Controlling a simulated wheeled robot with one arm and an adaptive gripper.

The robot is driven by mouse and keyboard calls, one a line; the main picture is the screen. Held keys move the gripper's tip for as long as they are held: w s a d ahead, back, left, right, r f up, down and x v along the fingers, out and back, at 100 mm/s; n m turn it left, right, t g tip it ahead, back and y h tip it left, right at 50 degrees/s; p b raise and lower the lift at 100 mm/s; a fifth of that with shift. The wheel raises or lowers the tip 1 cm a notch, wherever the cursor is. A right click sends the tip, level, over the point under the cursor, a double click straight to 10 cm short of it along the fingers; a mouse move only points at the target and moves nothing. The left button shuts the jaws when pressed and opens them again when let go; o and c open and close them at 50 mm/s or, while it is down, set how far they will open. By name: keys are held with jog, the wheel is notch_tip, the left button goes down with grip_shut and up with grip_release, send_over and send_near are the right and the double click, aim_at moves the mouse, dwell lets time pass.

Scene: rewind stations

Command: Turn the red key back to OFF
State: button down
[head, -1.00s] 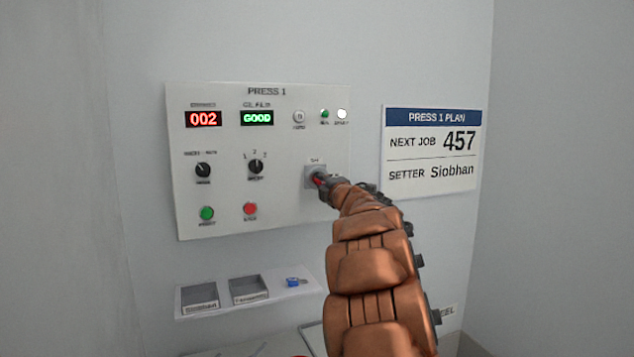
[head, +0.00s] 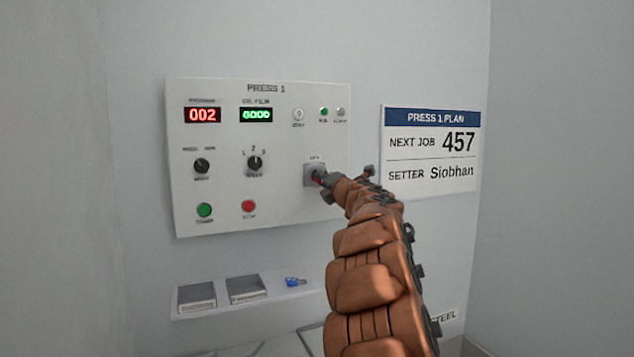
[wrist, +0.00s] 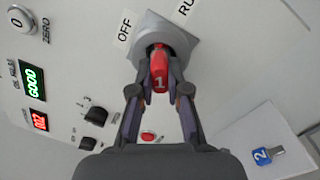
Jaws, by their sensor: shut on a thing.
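The red key (wrist: 159,72), marked 1, sits in a round grey lock (wrist: 172,38) on a square plate. Labels OFF (wrist: 124,29) and RUN (wrist: 186,8) stand beside the lock in the wrist view. My gripper (wrist: 158,84) is shut on the red key, one finger on each side. In the head view my gripper (head: 328,184) is at the lock plate (head: 309,173) at the panel's lower right, and only a little red shows. The fingers and arm hide most of the key there, and I cannot tell exactly which label it points to.
The PRESS 1 panel (head: 225,225) has displays reading 002 and GOOD, knobs, and green and red buttons left of the lock. A shelf (head: 215,308) below holds two grey trays and a blue key (head: 294,282) marked 2. A plan sign (head: 432,150) hangs right of my arm.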

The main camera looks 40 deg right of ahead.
jog(key=shift+d+f+n, duration=0.1)
jog(key=shift+f+n, duration=0.05)
jog(key=shift+n, duration=0.35)
jog(key=shift+s+d+n+b, duration=0.1)
jog(key=shift+n+b, duration=1)
jog(key=shift+n, duration=0.4)
jog(key=n+b, duration=0.1)
jog(key=n, duration=0.2)
jog(key=shift+y, duration=0.4)
jog(key=shift+n, duration=0.4)
jog(key=shift+b, duration=0.3)
jog(key=n+b, duration=0.1)
jog(key=n, duration=0.3)
jog(key=shift+d+n+b, duration=0.1)
jog(key=shift+n+b, duration=0.2)
jog(key=shift+n, duration=0.1)
jog(key=c, duration=1.6)
grip_release()
jog(key=shift+n, duration=0.4)
jog(key=o, duration=0.5)
jog(key=shift+r, duration=0.2)
jog(key=shift+o, duration=0.2)
